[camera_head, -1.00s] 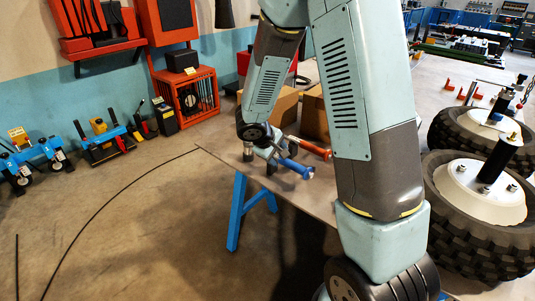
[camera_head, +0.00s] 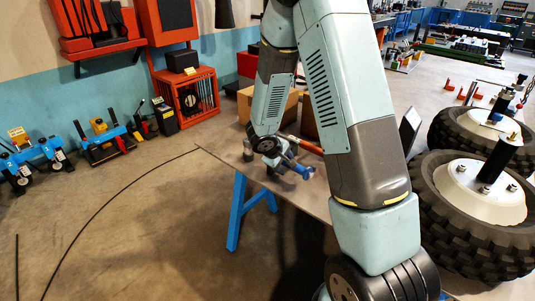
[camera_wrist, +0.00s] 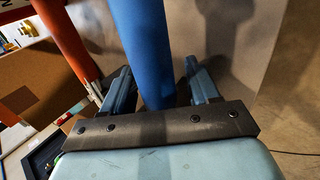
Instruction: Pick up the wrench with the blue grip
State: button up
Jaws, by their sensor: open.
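The wrench with the blue grip lies on the table (camera_head: 222,152). Its blue grip (camera_head: 303,173) shows in the camera_head view, partly hidden by my gripper (camera_head: 280,160). In the camera_wrist view, the blue grip (camera_wrist: 147,45) runs between the two fingers of my gripper (camera_wrist: 158,70). The fingers are apart, one on each side of the grip, with a gap on the right side. The lower end of the grip is hidden behind the gripper's dark bar. I cannot tell whether the left finger touches it.
A tool with a red-orange handle (camera_head: 305,145) lies close behind; in the camera_wrist view its handle (camera_wrist: 66,40) is left of the left finger. Cardboard boxes (camera_head: 284,104) stand at the table's back. Large tyres (camera_head: 470,235) stand to the right.

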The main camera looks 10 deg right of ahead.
grip_shut()
dwell(0.4)
